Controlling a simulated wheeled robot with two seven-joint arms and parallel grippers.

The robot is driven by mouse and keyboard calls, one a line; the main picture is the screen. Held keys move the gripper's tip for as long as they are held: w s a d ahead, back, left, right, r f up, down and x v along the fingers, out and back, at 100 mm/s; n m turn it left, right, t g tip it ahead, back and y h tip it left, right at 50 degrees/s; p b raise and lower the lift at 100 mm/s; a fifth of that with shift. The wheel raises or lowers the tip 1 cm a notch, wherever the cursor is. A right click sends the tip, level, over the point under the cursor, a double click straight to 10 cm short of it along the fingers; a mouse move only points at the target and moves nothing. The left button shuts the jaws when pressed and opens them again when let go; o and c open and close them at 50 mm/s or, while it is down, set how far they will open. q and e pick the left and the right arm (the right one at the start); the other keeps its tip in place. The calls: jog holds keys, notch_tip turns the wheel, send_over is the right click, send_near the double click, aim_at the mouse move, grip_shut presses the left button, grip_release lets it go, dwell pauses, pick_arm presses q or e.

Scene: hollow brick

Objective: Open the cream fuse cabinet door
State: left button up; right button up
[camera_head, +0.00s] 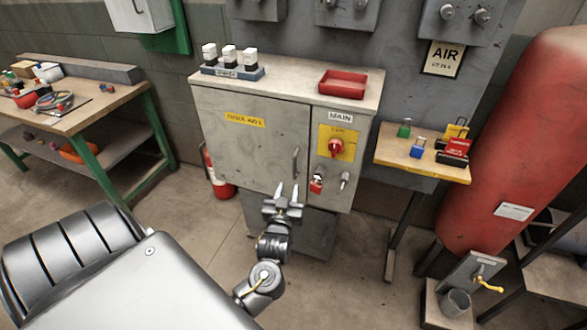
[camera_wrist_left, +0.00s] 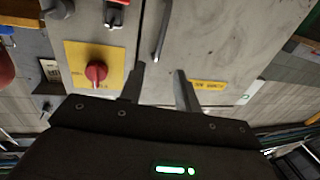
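The cream fuse cabinet (camera_head: 215,110) stands against the wall, and its wide door (camera_head: 240,148) looks shut. The door's upright metal handle (camera_head: 295,161) is near the door's right edge; it also shows in the left wrist view (camera_wrist_left: 161,34). My left gripper (camera_head: 288,189) is open and empty just below the handle in the head view. In the left wrist view its two fingers (camera_wrist_left: 161,73) point towards the cabinet front, with the handle beyond the gap between them. I cannot tell the exact distance. My right gripper is not in view.
Right of the door is a panel with a red rotary switch (camera_head: 336,148) on yellow and a red padlock (camera_head: 316,185). A red tray (camera_head: 343,84) and a fuse rack (camera_head: 232,72) sit on top. A wooden shelf (camera_head: 395,157) and red tank (camera_head: 535,130) stand right.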

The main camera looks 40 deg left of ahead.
aim_at(294, 165)
pick_arm(q)
jog(key=p+x, duration=0.1)
jog(key=x, duration=0.9)
jog(key=shift+w+a, duration=0.1)
jog(key=shift+w, duration=0.1)
